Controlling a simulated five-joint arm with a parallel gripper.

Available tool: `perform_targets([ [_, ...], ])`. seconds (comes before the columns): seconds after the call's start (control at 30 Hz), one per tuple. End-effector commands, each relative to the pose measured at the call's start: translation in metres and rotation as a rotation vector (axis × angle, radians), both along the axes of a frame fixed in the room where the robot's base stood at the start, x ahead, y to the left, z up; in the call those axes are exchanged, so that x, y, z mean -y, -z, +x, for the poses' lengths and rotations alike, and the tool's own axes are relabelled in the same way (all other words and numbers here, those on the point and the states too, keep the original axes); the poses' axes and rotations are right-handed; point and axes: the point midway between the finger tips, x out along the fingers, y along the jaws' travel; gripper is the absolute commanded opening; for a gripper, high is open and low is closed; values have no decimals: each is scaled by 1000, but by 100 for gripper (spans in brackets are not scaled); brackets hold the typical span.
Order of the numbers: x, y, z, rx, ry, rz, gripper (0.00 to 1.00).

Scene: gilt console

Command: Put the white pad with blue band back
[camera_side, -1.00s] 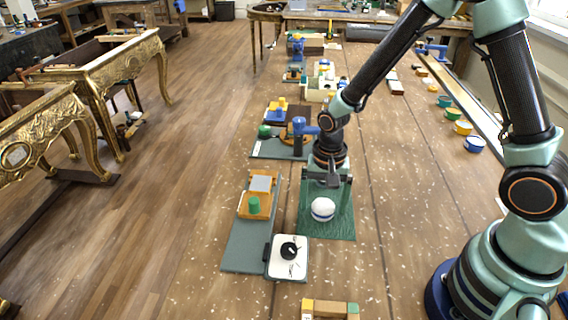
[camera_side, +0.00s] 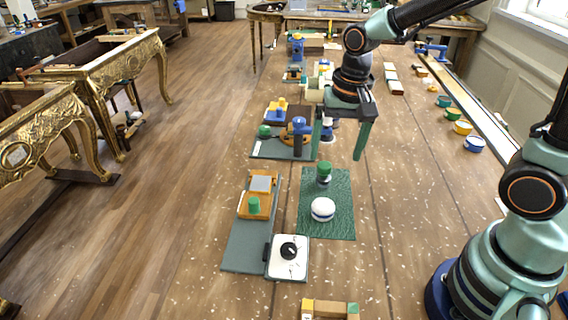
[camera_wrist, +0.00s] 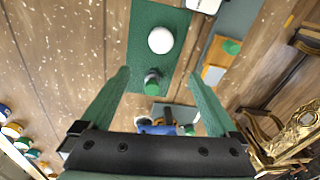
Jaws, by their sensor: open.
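The white pad with a blue band (camera_side: 322,209) is a low, round piece on the textured green mat (camera_side: 340,226). In the wrist view it is a white disc (camera_wrist: 160,40) on the mat. A dark piece with a green top (camera_side: 323,172) stands on the mat just behind it; its green top (camera_wrist: 152,88) also shows in the wrist view. My gripper (camera_side: 338,158) is open and raised, behind the pad and apart from it. Its two green fingers (camera_wrist: 159,76) spread wide in the wrist view with nothing held between them.
Left of the mat, a grey board (camera_side: 243,248) bears an orange block (camera_side: 262,189) with a green peg. A white plate with a black knob (camera_side: 288,258) stands at its front. Another grey board (camera_side: 268,150) with a blue-topped fixture lies behind. Bare tabletop lies right of the mat.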

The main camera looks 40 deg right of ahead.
Motion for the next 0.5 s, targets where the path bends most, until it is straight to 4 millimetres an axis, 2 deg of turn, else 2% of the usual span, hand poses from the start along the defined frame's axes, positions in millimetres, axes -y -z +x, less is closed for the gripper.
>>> perform_targets([
  [0.03, 5, -15, -4, 47, -54, -4, 95],
  [0.2, 18, -51, -22, 182, -273, -48, 95],
  [0.33, 26, -71, -37, 275, -425, -102, 95],
  [0.5, 33, -84, -51, 353, -566, -169, 95],
])
